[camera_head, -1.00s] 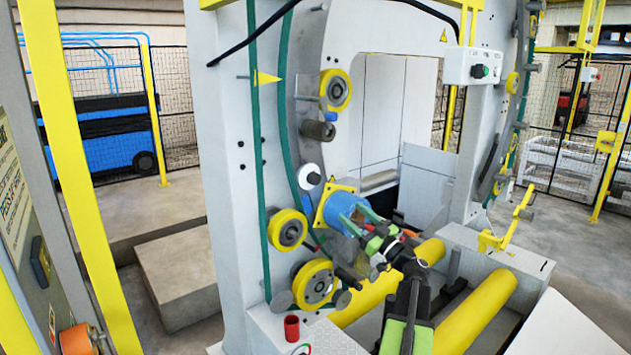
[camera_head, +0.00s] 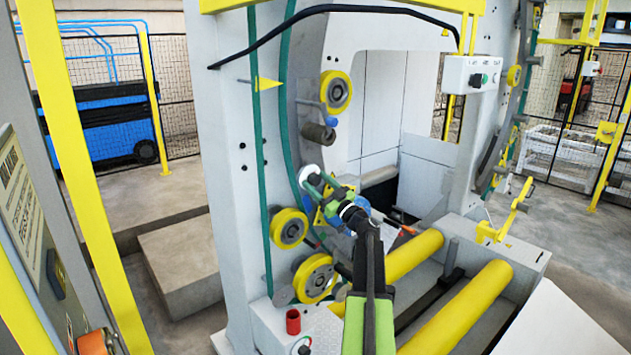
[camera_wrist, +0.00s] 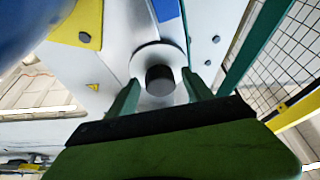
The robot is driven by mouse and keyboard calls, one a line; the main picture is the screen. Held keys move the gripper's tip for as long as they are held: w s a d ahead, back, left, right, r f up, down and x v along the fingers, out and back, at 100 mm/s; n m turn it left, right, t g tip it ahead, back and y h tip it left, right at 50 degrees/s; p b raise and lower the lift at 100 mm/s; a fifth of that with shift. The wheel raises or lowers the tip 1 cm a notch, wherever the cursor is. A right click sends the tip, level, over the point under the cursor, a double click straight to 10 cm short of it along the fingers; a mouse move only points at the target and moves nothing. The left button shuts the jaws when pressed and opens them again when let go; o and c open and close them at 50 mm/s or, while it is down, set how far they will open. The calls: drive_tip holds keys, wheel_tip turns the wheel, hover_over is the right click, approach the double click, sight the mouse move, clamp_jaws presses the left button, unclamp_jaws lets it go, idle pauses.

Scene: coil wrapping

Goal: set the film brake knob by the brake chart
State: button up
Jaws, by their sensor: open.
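The film brake knob (camera_wrist: 160,78) is a dark round knob on a white disc (camera_wrist: 148,54). In the wrist view it sits between the two green fingers of my gripper (camera_wrist: 158,88). The fingers are open, one on each side, and I cannot tell whether they touch it. In the head view the white disc (camera_head: 309,174) shows beside my gripper (camera_head: 317,184) on the ring frame, and the dark knob is hidden there by the fingers. The blue film roll (camera_head: 358,212) is partly hidden behind my arm. No brake chart is readable in these views.
Two long yellow rollers (camera_head: 470,308) lie at right.

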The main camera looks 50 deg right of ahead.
drive_tip(key=shift+c, duration=0.5)
clamp_jaws()
drive_tip(key=m, duration=0.1)
drive_tip(key=m+h, duration=0.1)
drive_tip(key=m, duration=0.1)
drive_tip(key=shift+a+h, duration=0.25)
drive_tip(key=shift+h, duration=0.05)
drive_tip(key=m+h, duration=0.1)
drive_tip(key=m, duration=0.2)
drive_tip(key=shift+d+m+h, duration=0.1)
drive_tip(key=shift+m+h, duration=0.3)
drive_tip(key=shift+o, duration=0.5)
unclamp_jaws()
